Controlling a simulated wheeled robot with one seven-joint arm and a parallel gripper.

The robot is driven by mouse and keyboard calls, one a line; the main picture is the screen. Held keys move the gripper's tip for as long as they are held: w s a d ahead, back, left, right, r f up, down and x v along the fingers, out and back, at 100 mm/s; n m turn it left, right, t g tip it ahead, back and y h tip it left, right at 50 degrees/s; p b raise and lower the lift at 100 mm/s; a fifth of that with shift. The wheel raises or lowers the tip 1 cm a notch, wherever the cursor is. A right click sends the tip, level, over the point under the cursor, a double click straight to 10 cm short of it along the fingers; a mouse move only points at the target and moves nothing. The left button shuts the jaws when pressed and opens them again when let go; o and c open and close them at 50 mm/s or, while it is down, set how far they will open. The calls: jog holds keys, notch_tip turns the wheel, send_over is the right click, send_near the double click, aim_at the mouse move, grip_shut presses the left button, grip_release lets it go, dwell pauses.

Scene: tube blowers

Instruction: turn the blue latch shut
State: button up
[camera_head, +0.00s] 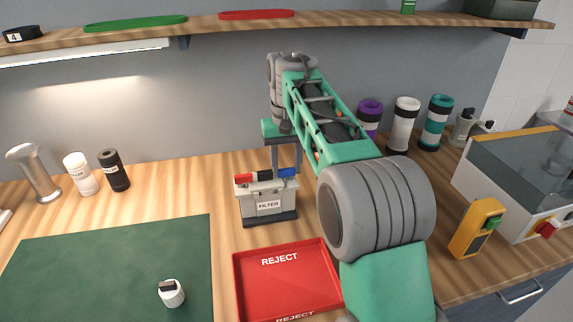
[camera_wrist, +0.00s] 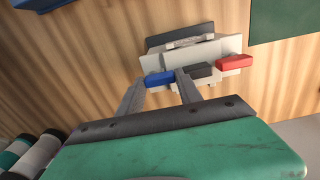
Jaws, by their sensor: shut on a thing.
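The filter box (camera_head: 253,209) is a pale housing with a dark base and a FILTER label, standing on the wooden bench. Along its top are a red latch (camera_head: 243,178), a dark latch (camera_head: 265,175) and the blue latch (camera_head: 288,172) at the right end. In the wrist view the blue latch (camera_wrist: 158,78) is at the left, the dark latch (camera_wrist: 198,70) in the middle and the red latch (camera_wrist: 234,62) at the right. My gripper (camera_head: 286,165) reaches down from above and is shut on the blue latch, one finger on each side. One finger is close beside the dark latch.
A red REJECT tray (camera_head: 243,279) lies in front of the box. A green mat (camera_head: 110,262) with a small white item (camera_head: 171,292) is at left. Several tubes stand behind my arm. A yellow control box (camera_head: 476,229) and a grey-lidded machine (camera_head: 520,165) stand at right.

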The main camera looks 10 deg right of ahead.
aim_at(288, 169)
jog(key=o, duration=1.4)
notch_tip(288, 169, up, 8)
jog(key=p, duration=0.8)
jog(key=shift+d+r, duration=0.1)
jog(key=shift+d, duration=0.05)
